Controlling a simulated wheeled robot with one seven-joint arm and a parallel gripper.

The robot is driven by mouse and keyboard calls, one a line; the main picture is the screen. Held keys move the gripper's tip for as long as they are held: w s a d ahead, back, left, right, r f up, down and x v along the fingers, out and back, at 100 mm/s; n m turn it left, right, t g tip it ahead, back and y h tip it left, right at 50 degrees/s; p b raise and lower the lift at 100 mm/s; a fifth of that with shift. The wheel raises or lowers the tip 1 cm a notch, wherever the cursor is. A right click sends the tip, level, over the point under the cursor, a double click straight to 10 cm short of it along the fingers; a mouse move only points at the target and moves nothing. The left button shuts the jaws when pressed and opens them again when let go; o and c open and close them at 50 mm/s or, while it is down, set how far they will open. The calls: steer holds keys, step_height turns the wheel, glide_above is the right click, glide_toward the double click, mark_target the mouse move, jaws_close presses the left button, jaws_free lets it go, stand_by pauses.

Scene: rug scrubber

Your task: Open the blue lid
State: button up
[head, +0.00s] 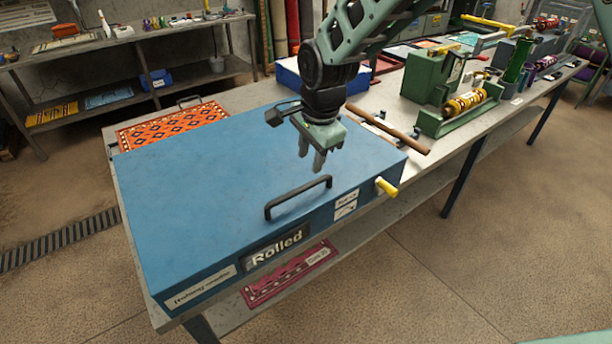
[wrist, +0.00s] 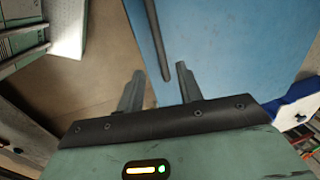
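The blue lid (head: 200,180) is a broad flat top on the box at the near end of the bench, and it looks closed. A dark bar handle (head: 298,198) is on the lid near its front edge. A yellow grip (head: 387,187) sticks out at the box's front right corner. My gripper (head: 311,163) is above the lid, behind the handle in the head view, fingers pointing down. It is open and empty. In the wrist view, the fingers are apart, with the handle (wrist: 157,42) between and beyond the tips and the blue lid to the right (wrist: 235,50).
A brown rod (head: 388,130) lies right of the box, with a green machine (head: 428,78) beyond it. A patterned orange rug (head: 170,127) is behind the box. A pink rug (head: 290,275) lies on the lower shelf. The floor in front of the bench is clear.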

mark_target(306, 186)
steer(key=f, duration=0.3)
steer(key=w+f+p, duration=0.1)
steer(key=f, duration=0.2)
steer(key=a+f+p, duration=0.1)
steer(key=f, duration=0.2)
steer(key=shift+w, duration=0.2)
